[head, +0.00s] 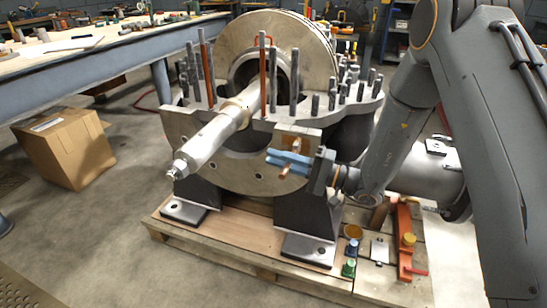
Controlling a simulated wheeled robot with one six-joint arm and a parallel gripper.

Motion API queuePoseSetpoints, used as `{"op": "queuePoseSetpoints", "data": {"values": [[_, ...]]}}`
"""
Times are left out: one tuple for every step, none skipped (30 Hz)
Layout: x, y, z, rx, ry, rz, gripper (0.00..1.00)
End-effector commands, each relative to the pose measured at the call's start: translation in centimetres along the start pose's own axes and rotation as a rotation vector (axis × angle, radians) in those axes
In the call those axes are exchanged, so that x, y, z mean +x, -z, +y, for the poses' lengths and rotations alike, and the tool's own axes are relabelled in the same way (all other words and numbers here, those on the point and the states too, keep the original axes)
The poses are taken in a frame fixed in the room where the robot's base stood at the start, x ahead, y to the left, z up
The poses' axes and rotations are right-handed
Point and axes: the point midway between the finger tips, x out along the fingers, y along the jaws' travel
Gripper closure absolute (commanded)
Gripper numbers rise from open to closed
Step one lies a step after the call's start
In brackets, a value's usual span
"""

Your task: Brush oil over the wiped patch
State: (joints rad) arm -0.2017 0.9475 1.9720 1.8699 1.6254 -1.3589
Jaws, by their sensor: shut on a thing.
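The split casing (265,178) stands at the centre, its flat flange ringed with upright studs. My gripper (287,162), with blue fingers, is at the front right corner of the flange. It is shut on a slim copper-brown thing, seemingly the brush (296,146), which shows above and below the fingers. Its bristles cannot be made out. A tan rectangular patch (312,134) shows on the casing just behind the gripper; I cannot tell whether it is the wiped patch or whether the brush touches it. A round amber dish (353,231), possibly oil, sits on the pallet below.
A shaft (215,138) juts out at the front left of the casing. The wooden pallet (205,245) holds a blue-topped jar (351,248), a green jar (348,268), a white cloth or plate (380,250) and an orange bar (404,240). A cardboard box (68,148) stands left; floor between is clear.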

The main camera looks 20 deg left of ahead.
Motion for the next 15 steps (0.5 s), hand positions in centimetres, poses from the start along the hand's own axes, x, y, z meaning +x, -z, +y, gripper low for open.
{"op": "queuePoseSetpoints", "data": {"values": [[-0.33, 0.01, -0.09, 0.0, 0.0, 0.001, 1.0], [-0.51, 0.0, -0.11, 0.0, 0.0, 0.001, 1.0], [-0.71, -0.01, -0.13, 0.0, 0.0, 0.001, 1.0], [-0.83, -0.02, -0.14, 0.0, 0.0, 0.0, 1.0], [-0.92, -0.03, -0.15, 0.0, 0.0, 0.0, 1.0], [-0.97, -0.03, -0.15, 0.0, 0.0, 0.0, 1.0], [-0.98, -0.04, -0.15, 0.0, 0.0, 0.0, 1.0], [-0.98, -0.05, -0.14, 0.0, 0.0, 0.0, 1.0], [-0.97, -0.05, -0.14, 0.0, 0.0, -0.001, 1.0], [-0.97, -0.05, -0.13, 0.0, 0.0, -0.001, 1.0], [-0.97, -0.05, -0.13, 0.0, 0.0, 0.0, 1.0], [-0.97, -0.05, -0.13, 0.0, 0.0, 0.0, 1.0], [-0.97, -0.07, -0.13, 0.0, 0.0, 0.0, 1.0], [-0.97, -0.13, -0.14, 0.001, 0.0, 0.0, 1.0], [-0.96, -0.29, -0.16, 0.001, 0.0, -0.001, 1.0]]}}
